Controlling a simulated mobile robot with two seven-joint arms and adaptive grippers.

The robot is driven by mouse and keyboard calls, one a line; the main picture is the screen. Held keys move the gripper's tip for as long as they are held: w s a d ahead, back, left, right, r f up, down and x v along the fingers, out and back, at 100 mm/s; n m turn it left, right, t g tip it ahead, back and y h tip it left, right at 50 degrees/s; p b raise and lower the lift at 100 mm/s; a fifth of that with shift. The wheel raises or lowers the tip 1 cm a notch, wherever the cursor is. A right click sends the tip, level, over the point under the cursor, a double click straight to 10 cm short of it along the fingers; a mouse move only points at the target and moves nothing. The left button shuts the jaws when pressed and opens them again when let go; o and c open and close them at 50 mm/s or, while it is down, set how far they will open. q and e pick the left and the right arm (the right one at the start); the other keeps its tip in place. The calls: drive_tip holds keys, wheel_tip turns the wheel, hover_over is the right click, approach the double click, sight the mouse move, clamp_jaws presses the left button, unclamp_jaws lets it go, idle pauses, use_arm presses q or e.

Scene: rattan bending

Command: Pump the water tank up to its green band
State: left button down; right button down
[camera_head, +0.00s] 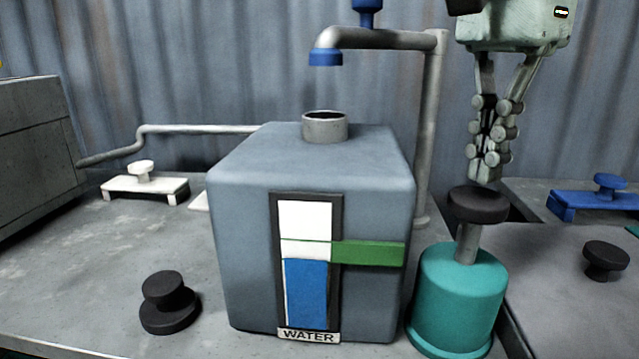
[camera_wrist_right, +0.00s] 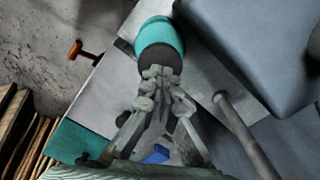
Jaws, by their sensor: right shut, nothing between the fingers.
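The water tank (camera_head: 240,220) is a blue-grey box with a short open neck on top and a "WATER" label. The teal pump (camera_head: 460,295) with a black knob (camera_head: 478,205) on a grey rod stands right of the tank, the rod showing. My right gripper (camera_head: 487,178) is shut and empty, pointing down just above the knob; whether it touches is hard to tell. In the wrist view the fingertips (camera_wrist_right: 158,72) overlap the black knob. My left gripper is not in view.
A grey pipe (camera_head: 428,130) with a blue-tipped spout (camera_head: 325,57) rises behind the tank and reaches over its neck. A black knob (camera_head: 168,302) stands front left. A white-handled plate (camera_head: 145,187) and a blue one (camera_head: 600,200) lie to either side.

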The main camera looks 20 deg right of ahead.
sight(480, 197)
drive_tip(key=shift+f+b, duration=2.2)
drive_tip(key=shift+f, duration=1.2)
wheel_tip(480, 197, up, 5)
drive_tip(key=p, duration=0.4)
drive_tip(key=shift+f, duration=0.2)
drive_tip(key=shift+r, duration=1.1)
drive_tip(key=shift+r, duration=3)
